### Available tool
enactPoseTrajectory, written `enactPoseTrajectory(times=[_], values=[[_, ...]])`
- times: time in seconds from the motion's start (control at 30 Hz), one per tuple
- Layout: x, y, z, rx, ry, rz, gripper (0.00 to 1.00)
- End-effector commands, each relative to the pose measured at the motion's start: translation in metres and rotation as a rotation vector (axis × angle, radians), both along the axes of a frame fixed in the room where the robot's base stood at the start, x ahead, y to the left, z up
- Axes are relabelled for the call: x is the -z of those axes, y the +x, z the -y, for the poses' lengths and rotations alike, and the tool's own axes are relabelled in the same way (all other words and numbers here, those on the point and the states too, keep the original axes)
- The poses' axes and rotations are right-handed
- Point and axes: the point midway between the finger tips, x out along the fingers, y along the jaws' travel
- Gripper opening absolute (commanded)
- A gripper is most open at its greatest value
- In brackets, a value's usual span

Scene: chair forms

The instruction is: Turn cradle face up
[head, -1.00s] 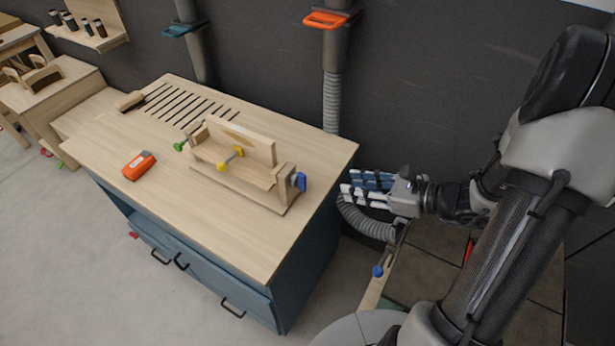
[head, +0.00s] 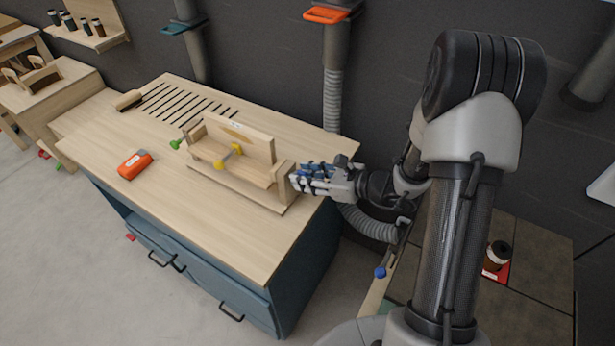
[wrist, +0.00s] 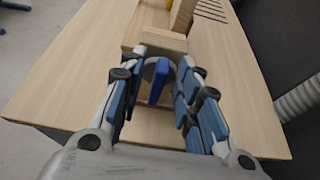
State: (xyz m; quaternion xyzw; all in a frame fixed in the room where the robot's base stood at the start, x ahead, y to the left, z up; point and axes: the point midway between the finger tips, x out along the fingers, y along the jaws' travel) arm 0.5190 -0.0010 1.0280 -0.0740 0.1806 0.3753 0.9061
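The wooden cradle (head: 238,142) sits on the bench, a tall back board rising behind a flat ledge. A yellow clamp handle (head: 222,162) is on its front and a green one (head: 177,143) at its left end. A blue handle (wrist: 159,80) is at its right end, in front of the wooden end block (wrist: 158,44). My gripper (head: 297,177) is at this right end. In the wrist view my open fingers (wrist: 162,92) stand on both sides of the blue handle, with gaps showing. In the head view my fingers hide the handle.
The wooden bench top (head: 190,215) has a slotted area at the back left. An orange tool (head: 135,164) and a brush (head: 128,100) lie on it. A grey hose (head: 333,100) runs down behind the bench. The front of the bench top is clear.

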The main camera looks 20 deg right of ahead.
Motion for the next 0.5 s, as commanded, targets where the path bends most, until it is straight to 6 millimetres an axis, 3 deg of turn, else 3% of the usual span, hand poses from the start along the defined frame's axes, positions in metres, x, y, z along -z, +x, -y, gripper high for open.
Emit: enactPoseTrajectory(times=[0.13,0.5], values=[[-0.0002,-0.0001,0.0002,0.000,0.000,0.000,0.31],[-0.0002,-0.0003,0.0003,0.000,0.000,0.000,0.06]])
